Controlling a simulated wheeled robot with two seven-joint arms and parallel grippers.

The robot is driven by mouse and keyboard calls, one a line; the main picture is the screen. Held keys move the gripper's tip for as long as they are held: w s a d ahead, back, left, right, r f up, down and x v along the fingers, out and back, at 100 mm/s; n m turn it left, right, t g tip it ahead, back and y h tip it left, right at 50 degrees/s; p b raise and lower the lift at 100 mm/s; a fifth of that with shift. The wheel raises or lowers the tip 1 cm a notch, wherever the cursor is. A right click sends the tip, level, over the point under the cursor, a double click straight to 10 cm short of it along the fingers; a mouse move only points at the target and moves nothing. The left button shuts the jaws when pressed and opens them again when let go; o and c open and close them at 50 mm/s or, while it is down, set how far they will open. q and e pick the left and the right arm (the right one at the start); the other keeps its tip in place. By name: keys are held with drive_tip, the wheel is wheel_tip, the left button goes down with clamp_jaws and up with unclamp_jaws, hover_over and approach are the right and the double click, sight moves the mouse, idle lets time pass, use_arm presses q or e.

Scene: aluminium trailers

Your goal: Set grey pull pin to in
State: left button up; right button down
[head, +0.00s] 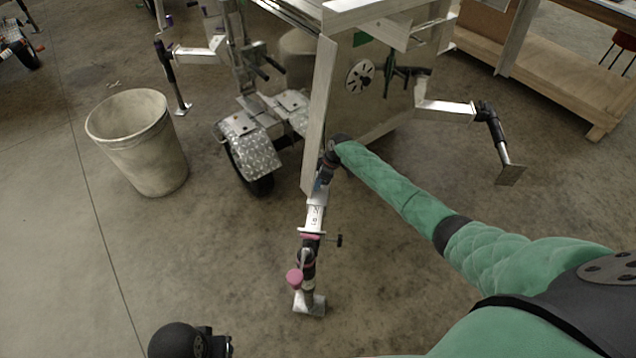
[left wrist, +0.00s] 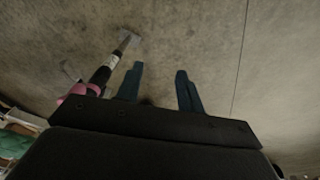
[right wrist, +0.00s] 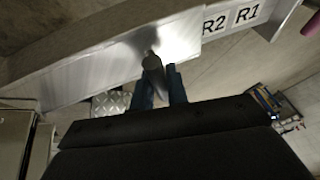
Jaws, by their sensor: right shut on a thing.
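The grey pull pin (right wrist: 150,62) shows in the right wrist view between the blue fingertips of my right gripper (right wrist: 161,80), which is shut on it. The pin stands against a bright metal beam (right wrist: 100,78). In the head view my right gripper (head: 323,178) is at the trailer's corner leg, and it hides the pin there. How far the pin sits in the beam cannot be told. My left gripper (left wrist: 158,82) is open and empty above the floor in the left wrist view. Its fingers are not seen in the head view.
A jack leg with a pink knob (head: 294,277) stands in front of the trailer (head: 335,100). A beam marked R2 and R1 (right wrist: 228,20) shows in the right wrist view. A grey bin (head: 140,145) stands left.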

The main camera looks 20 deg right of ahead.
drive_tip(key=c, duration=1.4)
unclamp_jaws()
drive_tip(key=shift+f, duration=0.3)
use_arm(q)
drive_tip(key=shift+f, duration=0.15)
use_arm(e)
drive_tip(key=shift+r, duration=0.1)
